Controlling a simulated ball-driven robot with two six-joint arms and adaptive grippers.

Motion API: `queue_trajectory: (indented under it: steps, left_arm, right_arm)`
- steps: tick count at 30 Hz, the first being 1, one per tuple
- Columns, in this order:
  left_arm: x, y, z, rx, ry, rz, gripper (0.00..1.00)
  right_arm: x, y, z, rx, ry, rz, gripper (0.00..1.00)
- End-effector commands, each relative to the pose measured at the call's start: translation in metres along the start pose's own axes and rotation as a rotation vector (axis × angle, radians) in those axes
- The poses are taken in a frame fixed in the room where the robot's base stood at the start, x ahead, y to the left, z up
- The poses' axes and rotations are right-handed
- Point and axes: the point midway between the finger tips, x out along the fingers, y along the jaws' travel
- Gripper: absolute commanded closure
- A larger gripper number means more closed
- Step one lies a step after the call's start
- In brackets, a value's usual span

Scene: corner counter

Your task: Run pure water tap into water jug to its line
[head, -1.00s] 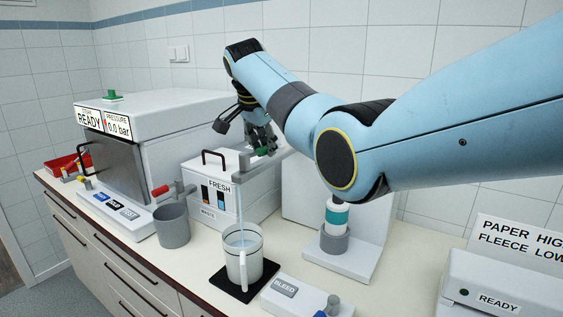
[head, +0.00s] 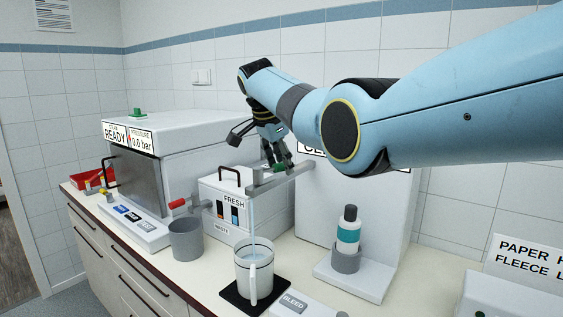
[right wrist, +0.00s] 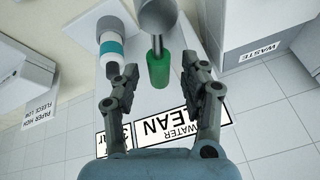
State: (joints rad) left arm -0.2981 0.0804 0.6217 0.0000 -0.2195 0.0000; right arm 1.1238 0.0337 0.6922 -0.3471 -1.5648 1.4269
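The water jug (head: 262,280) is a pale mug-like vessel with a front handle and a dark line around it below the rim. It stands upright on a black mat (head: 233,293). A thin stream of water (head: 252,222) falls into it from the grey pure water tap (head: 268,183). Water shows inside, but its level against the line is hard to tell. My right gripper (head: 277,158) is at the tap's green handle. In the right wrist view its fingers are apart, with the green handle (right wrist: 158,70) between and just beyond the tips. My left gripper is not in view.
A grey cup (head: 186,240) stands left of the jug under a red-handled tap (head: 178,204). A white-and-teal bottle (head: 348,236) stands in a grey holder to the right. A BLEED panel (head: 300,303) lies close to the jug's right. Machines line the wall behind.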

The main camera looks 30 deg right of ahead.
Motion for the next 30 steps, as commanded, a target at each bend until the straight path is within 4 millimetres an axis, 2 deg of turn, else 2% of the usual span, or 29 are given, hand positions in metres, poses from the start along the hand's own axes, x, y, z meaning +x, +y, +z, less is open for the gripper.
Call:
queue_trajectory:
  steps: [5,8,18,21,25,30]
  left_arm:
    - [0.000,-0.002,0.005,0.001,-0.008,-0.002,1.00]
    - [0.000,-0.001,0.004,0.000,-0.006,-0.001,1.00]
    - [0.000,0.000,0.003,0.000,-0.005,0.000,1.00]
    - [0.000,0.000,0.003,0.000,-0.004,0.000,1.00]
    - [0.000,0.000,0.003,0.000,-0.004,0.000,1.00]
    - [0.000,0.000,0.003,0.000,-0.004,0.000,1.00]
  right_arm:
    - [-0.004,0.000,0.000,0.000,0.000,-0.001,0.55]
    - [-0.017,-0.001,0.001,0.000,0.000,-0.003,0.55]
    - [-0.091,-0.001,0.001,-0.001,-0.001,-0.004,0.55]
    - [-0.105,-0.001,0.000,0.000,0.000,-0.002,0.55]
    - [-0.117,0.000,0.000,0.000,0.000,-0.001,0.55]
    - [-0.120,0.000,0.000,0.000,0.000,0.001,0.55]
